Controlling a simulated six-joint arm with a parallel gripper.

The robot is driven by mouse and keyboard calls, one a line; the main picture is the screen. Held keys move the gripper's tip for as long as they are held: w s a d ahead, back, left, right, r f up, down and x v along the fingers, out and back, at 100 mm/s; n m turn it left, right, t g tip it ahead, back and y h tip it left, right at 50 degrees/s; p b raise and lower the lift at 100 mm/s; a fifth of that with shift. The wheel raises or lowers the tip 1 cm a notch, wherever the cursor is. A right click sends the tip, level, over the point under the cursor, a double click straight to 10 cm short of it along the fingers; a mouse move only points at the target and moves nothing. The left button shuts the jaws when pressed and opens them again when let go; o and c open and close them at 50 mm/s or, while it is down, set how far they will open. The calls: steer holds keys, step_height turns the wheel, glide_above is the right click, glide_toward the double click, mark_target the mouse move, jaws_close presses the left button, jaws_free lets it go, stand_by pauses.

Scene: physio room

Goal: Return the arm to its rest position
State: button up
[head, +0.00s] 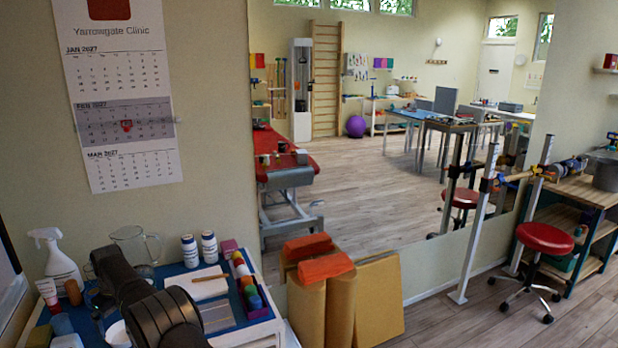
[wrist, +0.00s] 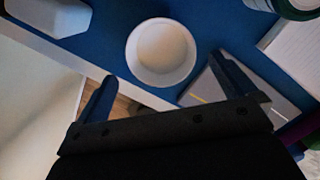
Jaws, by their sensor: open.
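My gripper (wrist: 168,90) shows in the wrist view with its two dark fingers spread apart and nothing between them. It is above the front edge of the blue-topped trolley (wrist: 110,48). A white round cup (wrist: 160,50) stands just beyond the fingertips, apart from them as far as I can see. In the head view, my dark arm (head: 150,298) reaches over the trolley at the lower left, and the gripper itself is hidden or cannot be made out.
The trolley holds a spray bottle (head: 60,262), a clear jug (head: 137,245), two white bottles (head: 209,247), a white pad (head: 196,284) and a row of coloured rolls (head: 246,276). Open floor (head: 440,310) lies farther right.

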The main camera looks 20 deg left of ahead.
step_height(320, 180, up, 7)
steer(key=d, duration=0.1)
steer(key=f, duration=0.4)
steer(key=a+f, duration=0.1)
steer(key=f, duration=0.6)
steer(key=shift+a+f, duration=0.3)
steer(key=shift+f, duration=0.05)
step_height(320, 180, up, 4)
steer(key=shift+a+r, duration=0.1)
steer(key=w+d+r, duration=0.8)
steer(key=d+r, duration=0.2)
steer(key=r, duration=0.2)
steer(key=w+d+n, duration=0.3)
steer(key=w+d, duration=0.3)
steer(key=d, duration=0.5)
steer(key=w+d+n, duration=0.3)
steer(key=w+d, duration=0.3)
steer(key=d, duration=0.6)
steer(key=w+d+n+g, duration=0.1)
steer(key=w+d+n, duration=0.2)
steer(key=d, duration=0.9)
steer(key=w, duration=0.2)
steer(key=shift+w+r+h, duration=0.2)
steer(key=shift+w+h, duration=0.1)
steer(key=shift+w, duration=0.1)
